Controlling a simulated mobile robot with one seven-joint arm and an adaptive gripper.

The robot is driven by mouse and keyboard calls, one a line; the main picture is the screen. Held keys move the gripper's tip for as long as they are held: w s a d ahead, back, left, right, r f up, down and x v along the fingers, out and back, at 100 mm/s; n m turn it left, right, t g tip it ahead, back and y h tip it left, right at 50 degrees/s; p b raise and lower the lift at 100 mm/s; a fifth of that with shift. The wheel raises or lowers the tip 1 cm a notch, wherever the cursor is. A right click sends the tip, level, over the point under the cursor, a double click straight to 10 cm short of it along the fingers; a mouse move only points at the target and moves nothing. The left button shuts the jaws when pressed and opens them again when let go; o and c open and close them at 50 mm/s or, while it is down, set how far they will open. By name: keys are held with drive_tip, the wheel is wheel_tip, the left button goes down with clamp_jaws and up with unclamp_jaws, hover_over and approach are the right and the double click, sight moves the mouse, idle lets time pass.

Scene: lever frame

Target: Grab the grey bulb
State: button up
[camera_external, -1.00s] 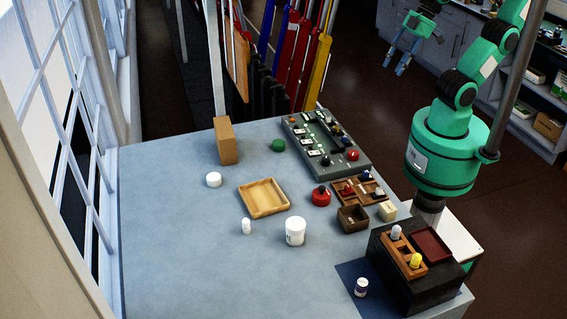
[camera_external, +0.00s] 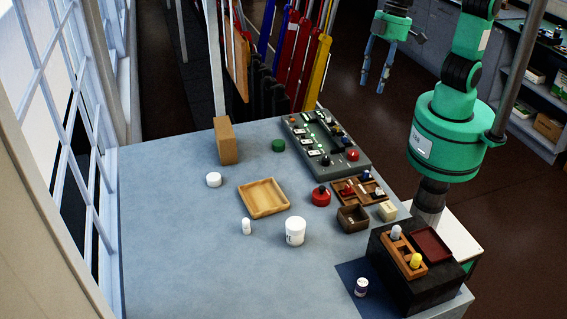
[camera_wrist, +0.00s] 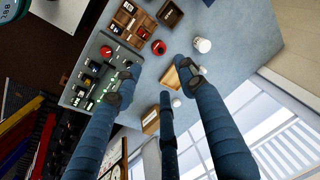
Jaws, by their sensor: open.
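The grey bulb (camera_external: 396,232) stands upright in a wooden rack (camera_external: 403,252) on a black box at the table's front right corner. A yellow bulb (camera_external: 416,260) stands in the same rack, nearer the camera. My gripper (camera_external: 373,86) is open and empty, high beyond the table's far right side and well away from the rack. In the wrist view my spread fingers (camera_wrist: 160,80) have nothing held between them. I cannot make out the grey bulb in that view.
A dark red tray (camera_external: 431,244) lies beside the rack on the black box (camera_external: 416,288). A control panel (camera_external: 325,143), a red button (camera_external: 321,197), a wooden tray (camera_external: 264,197) and a white jar (camera_external: 295,231) are on the table. The table's left front is clear.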

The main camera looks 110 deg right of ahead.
drive_tip(key=w+a+f+g+p, duration=0.1)
drive_tip(key=w+a+f+p, duration=0.15)
drive_tip(key=a, duration=0.55)
drive_tip(key=w+a+f+p, duration=0.15)
drive_tip(key=w+a, duration=0.25)
drive_tip(key=a, duration=0.4)
drive_tip(key=m+g+h+p, duration=0.1)
drive_tip(key=p, duration=0.3)
hover_over(398, 226)
wheel_tip(398, 226, down, 8)
drive_tip(key=shift+f, duration=0.1)
drive_tip(key=shift+f+p, duration=0.3)
drive_tip(key=shift+f, duration=3.95)
drive_tip(key=shift+f, duration=0.1)
drive_tip(key=shift+f+p, duration=0.6)
drive_tip(key=shift+f, duration=1.85)
